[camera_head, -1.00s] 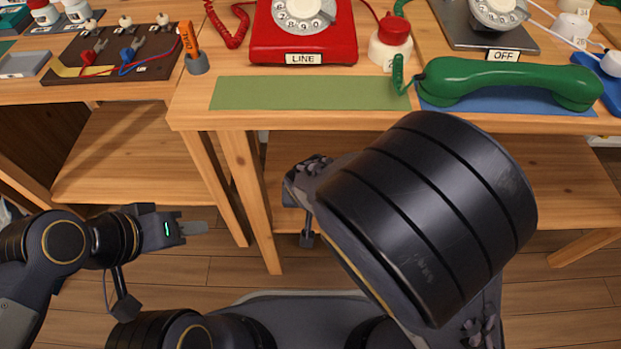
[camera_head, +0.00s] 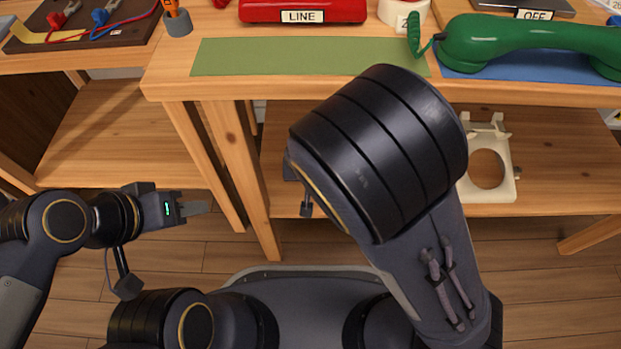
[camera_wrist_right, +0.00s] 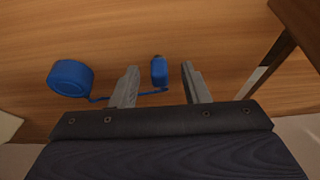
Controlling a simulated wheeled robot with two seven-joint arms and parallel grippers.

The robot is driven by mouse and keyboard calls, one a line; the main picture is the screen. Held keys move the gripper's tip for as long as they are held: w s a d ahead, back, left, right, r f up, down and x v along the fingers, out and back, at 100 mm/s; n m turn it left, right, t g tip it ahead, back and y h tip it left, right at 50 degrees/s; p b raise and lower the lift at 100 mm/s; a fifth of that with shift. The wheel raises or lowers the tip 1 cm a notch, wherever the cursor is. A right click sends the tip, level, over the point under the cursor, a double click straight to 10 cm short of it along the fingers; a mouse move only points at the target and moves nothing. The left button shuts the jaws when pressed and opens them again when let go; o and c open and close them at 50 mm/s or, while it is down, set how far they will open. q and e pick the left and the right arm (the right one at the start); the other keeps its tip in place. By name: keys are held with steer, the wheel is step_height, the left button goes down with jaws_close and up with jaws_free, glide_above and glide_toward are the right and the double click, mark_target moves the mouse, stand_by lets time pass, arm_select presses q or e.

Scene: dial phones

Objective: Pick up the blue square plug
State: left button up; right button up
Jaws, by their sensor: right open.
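In the right wrist view a small blue block-shaped plug (camera_wrist_right: 159,71) lies on a wooden surface, with a blue cord running from near it to a round blue piece (camera_wrist_right: 70,77). My right gripper (camera_wrist_right: 160,84) is open, its fingers on either side of the plug's place in the picture. I cannot tell how far above the plug they are; no contact shows. In the head view my right arm hides its own gripper, and I cannot make out this plug there. My left gripper (camera_head: 195,208) is seen side-on at the left, away from the tables.
The table holds a green mat (camera_head: 300,57), a red LINE phone (camera_head: 300,10) and a green handset (camera_head: 530,42) on a blue mat. A pale frame with a round hole (camera_head: 510,180) lies on the lower shelf (camera_head: 560,160). A brown board (camera_head: 130,38) bears plugs.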

steer(key=shift+c, duration=0.4)
jaws_close()
steer(key=shift+r, duration=0.1)
